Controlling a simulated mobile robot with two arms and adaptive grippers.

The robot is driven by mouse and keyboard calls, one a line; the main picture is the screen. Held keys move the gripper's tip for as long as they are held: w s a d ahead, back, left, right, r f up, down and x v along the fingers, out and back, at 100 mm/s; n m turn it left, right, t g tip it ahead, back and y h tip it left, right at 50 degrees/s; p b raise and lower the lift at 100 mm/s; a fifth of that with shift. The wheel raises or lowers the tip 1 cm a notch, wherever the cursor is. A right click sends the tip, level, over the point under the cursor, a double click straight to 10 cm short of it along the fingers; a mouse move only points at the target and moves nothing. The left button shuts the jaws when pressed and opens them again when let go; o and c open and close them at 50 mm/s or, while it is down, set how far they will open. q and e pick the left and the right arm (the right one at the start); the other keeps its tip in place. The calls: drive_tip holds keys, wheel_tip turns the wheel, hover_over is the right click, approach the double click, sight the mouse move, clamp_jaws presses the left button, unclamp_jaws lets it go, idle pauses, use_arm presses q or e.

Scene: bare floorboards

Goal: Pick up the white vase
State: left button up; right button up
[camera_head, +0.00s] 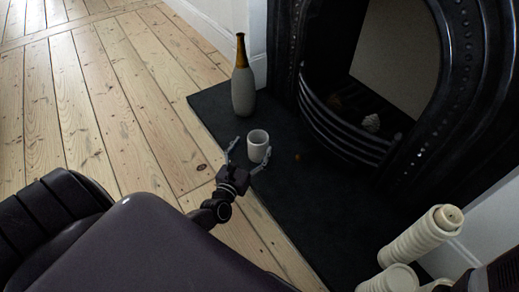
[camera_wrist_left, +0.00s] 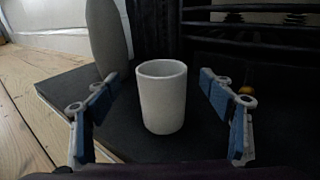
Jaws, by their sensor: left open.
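The white vase (camera_head: 258,140), a small plain cup shape, stands upright on the dark hearth slab (camera_head: 215,105). My left gripper (camera_head: 249,153) is open and empty, low over the slab at the near side of the vase. In the left wrist view the white vase (camera_wrist_left: 163,98) stands centred in the gap between the two blue-padded fingers, with visible space on both sides. I cannot tell how far it is between the fingertips in depth. My right gripper is not in view.
A tall grey bottle-shaped vase with a brown neck (camera_head: 243,85) stands behind the white vase, to its left in the wrist view. The black fireplace (camera_head: 345,130) is on the right. Cream ribbed pots (camera_head: 420,238) stand at lower right. Bare floorboards (camera_head: 110,100) lie left.

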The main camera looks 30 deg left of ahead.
sight(262, 131)
use_arm(q)
drive_tip(key=b+x, duration=0.2)
drive_tip(key=x, duration=0.2)
drive_tip(key=shift+d, duration=0.15)
drive_tip(key=shift+w, duration=0.5)
drive_tip(key=shift+c, duration=0.7)
drive_tip(key=shift+r, duration=0.15)
drive_tip(key=c, duration=1.4)
